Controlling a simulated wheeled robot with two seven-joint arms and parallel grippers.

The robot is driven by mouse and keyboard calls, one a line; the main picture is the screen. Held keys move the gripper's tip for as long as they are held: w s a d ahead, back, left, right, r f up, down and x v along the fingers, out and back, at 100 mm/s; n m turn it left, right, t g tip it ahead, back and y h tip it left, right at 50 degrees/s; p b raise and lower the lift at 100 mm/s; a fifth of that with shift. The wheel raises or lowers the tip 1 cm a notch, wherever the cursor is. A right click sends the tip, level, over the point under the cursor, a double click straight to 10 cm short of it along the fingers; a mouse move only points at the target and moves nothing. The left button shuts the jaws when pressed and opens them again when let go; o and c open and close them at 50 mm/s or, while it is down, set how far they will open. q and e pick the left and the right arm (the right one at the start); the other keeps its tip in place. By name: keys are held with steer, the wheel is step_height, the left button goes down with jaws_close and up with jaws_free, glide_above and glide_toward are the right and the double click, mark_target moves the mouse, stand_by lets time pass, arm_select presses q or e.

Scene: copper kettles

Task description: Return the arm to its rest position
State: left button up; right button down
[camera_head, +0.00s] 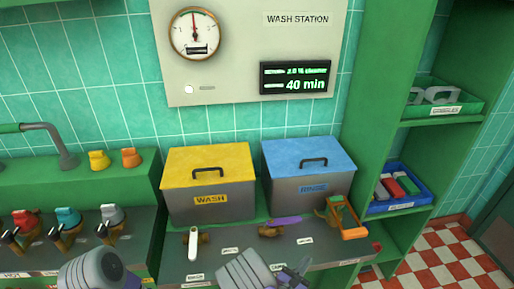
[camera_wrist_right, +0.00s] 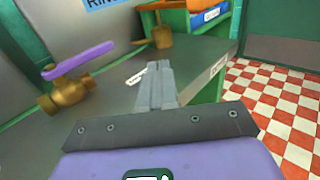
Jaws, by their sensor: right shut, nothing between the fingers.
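My right gripper (camera_head: 302,266) is at the bottom of the head view, over the front of the grey counter (camera_head: 222,262). In the right wrist view its fingers (camera_wrist_right: 158,82) are shut together with nothing between them. It stands apart from the purple-handled valve (camera_head: 280,227), which shows at the left of the wrist view (camera_wrist_right: 75,80). Part of my left arm (camera_head: 95,270) shows at the bottom left of the head view; its fingers are not in sight.
A yellow-lidded WASH bin (camera_head: 209,200) and a blue-lidded RINSE bin (camera_head: 312,190) stand behind the valves. A white-handled valve (camera_head: 193,243) and an orange-handled valve (camera_head: 342,220) are on the counter. Shelves with a blue tray (camera_head: 412,203) are at right.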

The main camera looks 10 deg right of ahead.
steer(key=s+d+f+m+g+y, duration=0.1)
steer(key=s+d+f+m+g, duration=0.2)
steer(key=s+f+m+g, duration=0.45)
steer(key=s+d+f+m+g, duration=0.2)
steer(key=s+f+g, duration=0.3)
steer(key=s, duration=0.5)
steer(key=s+a+f+m+g+y, duration=0.3)
steer(key=s+a+m+g+y, duration=0.3)
steer(key=s+a+m+y, duration=0.3)
steer(key=w+a+m+t+y, duration=0.25)
steer(key=a+m+y, duration=0.4)
steer(key=a, duration=0.35)
steer(key=w+d+m+t, duration=0.2)
steer(key=m, duration=0.1)
steer(key=w+m+t, duration=0.1)
steer(key=m, duration=0.1)
steer(key=shift+w+d+f, duration=0.1)
steer(key=shift+w+d, duration=0.2)
steer(key=shift+d, duration=0.1)
steer(key=c, duration=1.8)
jaws_free()
